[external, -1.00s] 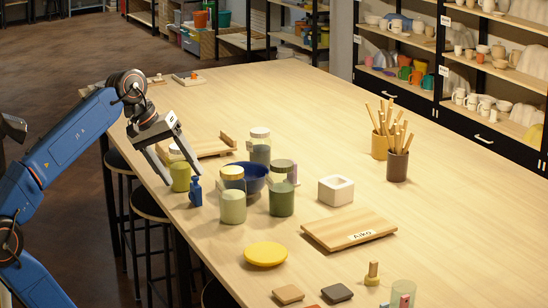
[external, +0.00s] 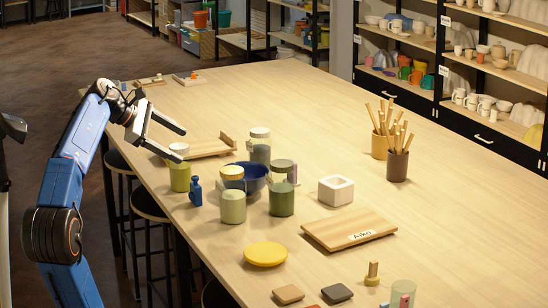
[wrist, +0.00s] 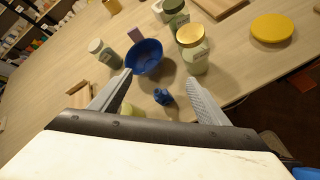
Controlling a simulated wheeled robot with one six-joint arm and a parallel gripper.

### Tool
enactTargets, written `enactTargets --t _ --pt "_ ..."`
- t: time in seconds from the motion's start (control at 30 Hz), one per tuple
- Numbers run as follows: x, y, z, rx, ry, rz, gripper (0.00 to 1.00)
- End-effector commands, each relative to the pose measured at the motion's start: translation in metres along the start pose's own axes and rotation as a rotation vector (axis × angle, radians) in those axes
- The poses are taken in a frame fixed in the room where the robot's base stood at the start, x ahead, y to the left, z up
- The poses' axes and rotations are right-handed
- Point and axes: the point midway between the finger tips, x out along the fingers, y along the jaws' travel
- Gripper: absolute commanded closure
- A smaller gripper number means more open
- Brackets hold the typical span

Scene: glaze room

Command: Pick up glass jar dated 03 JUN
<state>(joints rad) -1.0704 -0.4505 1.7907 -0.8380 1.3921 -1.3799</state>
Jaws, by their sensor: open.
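Several lidded glass jars stand on the table; the date on none of them is readable, so I cannot tell which is 03 JUN. One has a yellow lid and pale green contents (external: 233,207), also in the wrist view (wrist: 195,62). One is dark green with a dark green lid (external: 282,200). One is grey-green with a pale lid (external: 260,152), left of the bowl in the wrist view (wrist: 107,57). My gripper (external: 179,145) is open and empty, above the table near this last jar.
A blue bowl (wrist: 145,60) stands among the jars, with a small blue bottle (external: 195,192) nearby. A wooden board (external: 205,150) lies behind. A white square pot (external: 336,190), the Aiko board (external: 345,230) and a yellow disc (external: 265,254) lie right and in front.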

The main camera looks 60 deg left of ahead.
Motion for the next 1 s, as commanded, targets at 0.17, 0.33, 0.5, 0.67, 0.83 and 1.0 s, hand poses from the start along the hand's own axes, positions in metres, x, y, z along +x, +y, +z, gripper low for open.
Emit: enactTargets --t 0.17,0.33,0.5,0.67,0.83,1.0 --pt "-0.015 0.034 -0.033 -0.278 -0.034 0.114 0.31" --pt "-0.034 0.060 -0.060 -0.508 -0.082 0.214 0.31" --pt "-0.050 0.078 -0.082 -0.668 -0.125 0.286 0.31" --pt "-0.062 0.088 -0.097 -0.776 -0.159 0.336 0.31" --pt "-0.042 0.072 -0.117 -0.779 -0.162 0.333 0.31" --pt "-0.031 0.065 -0.128 -0.774 -0.160 0.334 0.31"
